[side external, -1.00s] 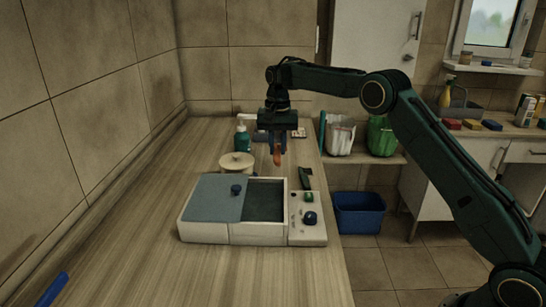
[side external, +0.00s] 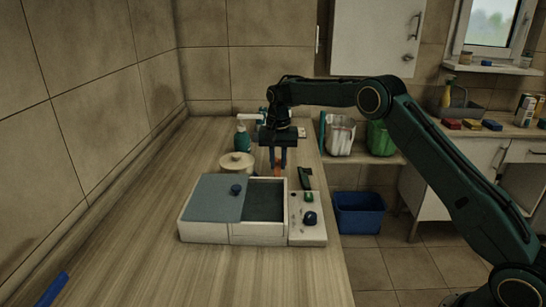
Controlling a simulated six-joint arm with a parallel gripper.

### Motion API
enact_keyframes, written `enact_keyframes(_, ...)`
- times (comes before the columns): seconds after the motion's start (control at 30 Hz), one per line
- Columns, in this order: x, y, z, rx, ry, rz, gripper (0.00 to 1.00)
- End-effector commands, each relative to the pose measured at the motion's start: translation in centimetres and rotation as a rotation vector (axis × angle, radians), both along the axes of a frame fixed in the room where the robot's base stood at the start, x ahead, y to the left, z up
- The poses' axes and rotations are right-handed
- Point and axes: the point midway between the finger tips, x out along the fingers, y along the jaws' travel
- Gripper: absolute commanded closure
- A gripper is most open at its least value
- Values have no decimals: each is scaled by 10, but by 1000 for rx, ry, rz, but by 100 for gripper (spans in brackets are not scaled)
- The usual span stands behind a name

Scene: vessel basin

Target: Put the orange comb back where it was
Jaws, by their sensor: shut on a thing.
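The orange comb (side external: 277,168) is between the fingers of my gripper (side external: 277,165), which is shut on it. Only a small orange part of the comb shows; the fingers hide the rest. My gripper points down just behind the open part of a white basin unit (side external: 258,238). I cannot tell whether the comb touches the counter. The basin's blue-grey lid (side external: 212,198) covers its left part, and its dark right compartment (side external: 264,200) is open.
A round cream-lidded pot (side external: 237,162) and a teal bottle (side external: 242,138) stand left of my gripper. A dark green item (side external: 305,178) is to the right, behind the control panel (side external: 308,230). A blue item (side external: 52,289) lies front left.

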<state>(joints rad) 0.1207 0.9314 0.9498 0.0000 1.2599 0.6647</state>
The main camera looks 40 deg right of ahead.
Motion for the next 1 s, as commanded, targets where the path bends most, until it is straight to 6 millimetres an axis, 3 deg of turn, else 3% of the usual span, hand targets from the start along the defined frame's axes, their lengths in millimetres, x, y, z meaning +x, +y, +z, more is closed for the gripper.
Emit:
enact_keyframes(0.27, 0, 0, -29, 0, 1, 0, 100)
enact_keyframes(0.73, 0, 0, -34, 0, 1, 0, 100)
enact_keyframes(0.77, 0, 0, -34, 0, 1, 0, 77)
enact_keyframes(0.83, 0, 0, -34, 1, 1, 0, 63)
enact_keyframes(0.87, 0, 0, -34, 1, 1, 0, 59)
enact_keyframes(1.0, 0, 0, -34, 0, 0, 0, 59)
